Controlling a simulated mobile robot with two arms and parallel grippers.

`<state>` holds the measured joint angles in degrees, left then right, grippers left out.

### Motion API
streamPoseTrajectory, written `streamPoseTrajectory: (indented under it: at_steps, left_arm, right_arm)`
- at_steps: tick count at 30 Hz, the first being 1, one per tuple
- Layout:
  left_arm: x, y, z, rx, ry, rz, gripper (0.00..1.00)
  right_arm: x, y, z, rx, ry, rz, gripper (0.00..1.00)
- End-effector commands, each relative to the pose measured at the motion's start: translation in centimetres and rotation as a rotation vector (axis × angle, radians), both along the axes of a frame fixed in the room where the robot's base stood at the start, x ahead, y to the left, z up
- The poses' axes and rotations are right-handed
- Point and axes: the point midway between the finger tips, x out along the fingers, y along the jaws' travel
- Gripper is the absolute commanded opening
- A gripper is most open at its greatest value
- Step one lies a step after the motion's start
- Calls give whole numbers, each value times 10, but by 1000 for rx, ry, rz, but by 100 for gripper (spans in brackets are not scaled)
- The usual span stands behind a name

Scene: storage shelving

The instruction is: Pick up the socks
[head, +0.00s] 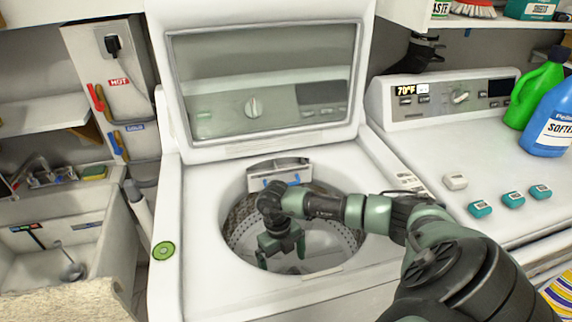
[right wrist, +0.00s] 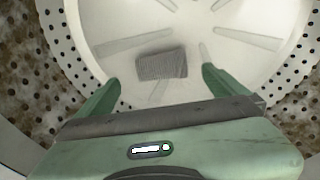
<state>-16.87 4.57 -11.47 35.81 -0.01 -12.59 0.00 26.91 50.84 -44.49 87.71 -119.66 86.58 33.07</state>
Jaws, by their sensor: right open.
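A small grey ribbed bundle that looks like the socks (right wrist: 162,65) lies on the white floor of the washer drum in the right wrist view. In the head view the socks cannot be made out behind my arm and the drum rim. My right gripper (head: 281,254) points down inside the open washer drum (head: 340,236). Its two green fingers are open and apart, and in the right wrist view (right wrist: 160,82) the socks show beyond and between the fingertips, with nothing held. My left gripper is not in view.
The washer's lid (head: 262,85) stands raised behind the opening. The round rim and perforated drum wall surround my right gripper. A dryer (head: 440,145) with small boxes and bottles stands to the right. A sink (head: 70,240) is at the left.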

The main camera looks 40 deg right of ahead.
Motion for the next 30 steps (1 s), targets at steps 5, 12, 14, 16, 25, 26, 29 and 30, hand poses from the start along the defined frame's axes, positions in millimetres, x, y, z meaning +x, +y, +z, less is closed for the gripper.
streamPoseTrajectory:
  at_steps: [5,12,14,16,25,26,29,30]
  left_arm:
    - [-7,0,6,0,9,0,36]
    - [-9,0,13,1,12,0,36]
    - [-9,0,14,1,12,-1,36]
    - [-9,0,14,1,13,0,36]
    - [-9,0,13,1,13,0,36]
    - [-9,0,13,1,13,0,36]
    - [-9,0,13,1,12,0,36]
    - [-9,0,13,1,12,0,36]
  right_arm:
    - [-5,1,-18,1,2,0,100]
    - [-12,1,-54,0,3,-1,100]
    - [-12,1,-59,0,1,0,100]
    - [-12,1,-62,-1,1,0,100]
    - [-12,1,-63,-1,0,1,75]
    - [-12,1,-63,-1,0,1,67]
    - [-12,1,-63,-1,0,1,41]
    - [-12,1,-63,-1,-1,1,41]
